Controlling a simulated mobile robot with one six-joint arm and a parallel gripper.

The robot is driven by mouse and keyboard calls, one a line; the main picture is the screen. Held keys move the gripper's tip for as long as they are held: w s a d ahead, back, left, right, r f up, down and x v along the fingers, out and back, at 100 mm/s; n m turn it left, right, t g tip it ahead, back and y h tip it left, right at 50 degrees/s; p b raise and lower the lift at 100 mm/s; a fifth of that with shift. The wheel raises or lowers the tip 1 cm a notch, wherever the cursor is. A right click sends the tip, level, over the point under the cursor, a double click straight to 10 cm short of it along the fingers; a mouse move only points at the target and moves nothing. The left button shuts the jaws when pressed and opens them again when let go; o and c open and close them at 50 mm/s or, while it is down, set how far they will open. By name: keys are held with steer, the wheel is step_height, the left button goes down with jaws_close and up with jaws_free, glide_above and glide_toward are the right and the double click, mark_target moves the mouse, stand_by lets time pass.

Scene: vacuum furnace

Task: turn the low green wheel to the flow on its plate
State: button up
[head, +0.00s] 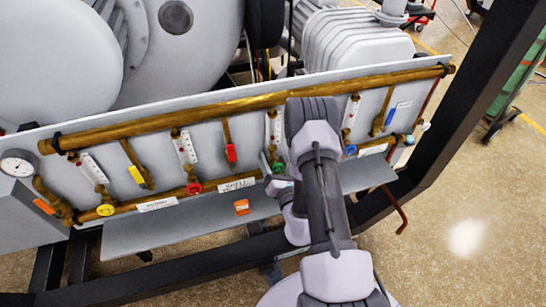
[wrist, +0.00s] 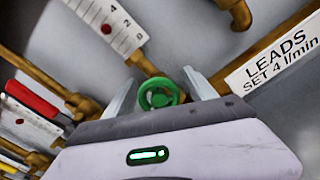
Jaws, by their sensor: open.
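The low green wheel (wrist: 158,94) sits at the foot of a brass fitting in the wrist view. A bit of it shows beside my arm in the head view (head: 278,168). My gripper (wrist: 160,90) is open, with one finger on each side of the wheel; I cannot tell whether they touch it. The white plate (wrist: 270,62) to the right reads "LEADS SET 4 l/min"; my arm hides it in the head view. The flow tube (wrist: 108,24) above the wheel has marks 4, 2 and 0, and its red bead appears between 4 and 2.
A red wheel (head: 194,188) and a yellow wheel (head: 105,210) are to the left, a blue wheel (head: 350,150) to the right. Coloured lever handles, such as the red one (head: 231,153), hang between the tubes. A grey shelf (head: 170,232) runs below, with an orange block (head: 242,207) on it.

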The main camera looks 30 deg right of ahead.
steer(key=shift+s, duration=0.1)
steer(key=shift+c, duration=0.9)
steer(key=c, duration=1.2)
steer(key=shift+n+b, duration=0.65)
steer(key=shift+n, duration=0.95)
steer(key=shift+r+n+b, duration=0.1)
steer(key=shift+n+b, duration=0.5)
steer(key=shift+n, duration=1)
steer(key=o, duration=1.4)
